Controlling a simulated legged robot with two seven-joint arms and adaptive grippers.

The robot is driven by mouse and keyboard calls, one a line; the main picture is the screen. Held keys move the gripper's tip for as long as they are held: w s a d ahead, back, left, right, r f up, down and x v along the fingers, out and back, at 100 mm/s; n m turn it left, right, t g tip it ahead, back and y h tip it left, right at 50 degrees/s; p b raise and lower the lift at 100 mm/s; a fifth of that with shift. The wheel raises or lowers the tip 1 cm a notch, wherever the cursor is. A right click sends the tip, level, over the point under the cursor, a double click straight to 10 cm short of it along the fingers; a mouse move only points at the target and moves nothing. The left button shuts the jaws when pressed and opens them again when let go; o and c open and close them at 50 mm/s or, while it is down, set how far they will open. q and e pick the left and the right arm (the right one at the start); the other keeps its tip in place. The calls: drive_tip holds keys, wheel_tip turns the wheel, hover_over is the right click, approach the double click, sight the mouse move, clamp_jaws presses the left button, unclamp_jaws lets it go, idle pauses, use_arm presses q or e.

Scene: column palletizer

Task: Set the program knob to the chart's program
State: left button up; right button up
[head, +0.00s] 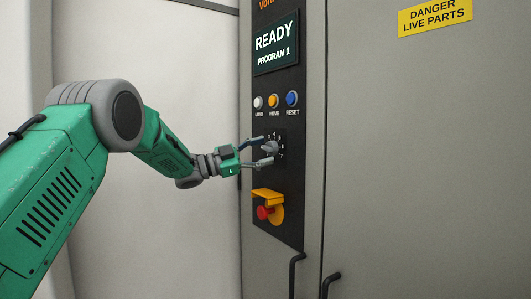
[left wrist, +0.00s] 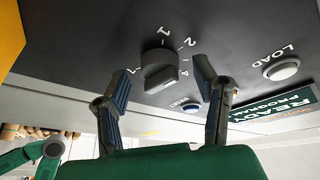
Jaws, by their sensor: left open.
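The grey program knob (head: 270,147) sits on the dark control panel, with small numbers around it. In the left wrist view the knob (left wrist: 160,70) has a raised grip bar; which number it points to I cannot tell. My left gripper (head: 266,150) is open at the knob. In the left wrist view its two fingers (left wrist: 161,82) stand on either side of the knob, apart from it as far as I can see. The display (head: 275,45) reads READY, PROGRAM 1. The chart is not in view, nor is my right gripper.
White, orange and blue buttons (head: 274,100) sit above the knob. A red emergency button (head: 264,212) with a yellow guard (head: 268,195) is below it. Black door handles (head: 296,272) stick out at the bottom. A yellow danger sign (head: 435,16) is at upper right.

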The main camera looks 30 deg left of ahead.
use_arm(q)
drive_tip(key=v, duration=1.1)
drive_tip(key=shift+w+a+f, duration=0.1)
drive_tip(key=shift+a+f, duration=0.05)
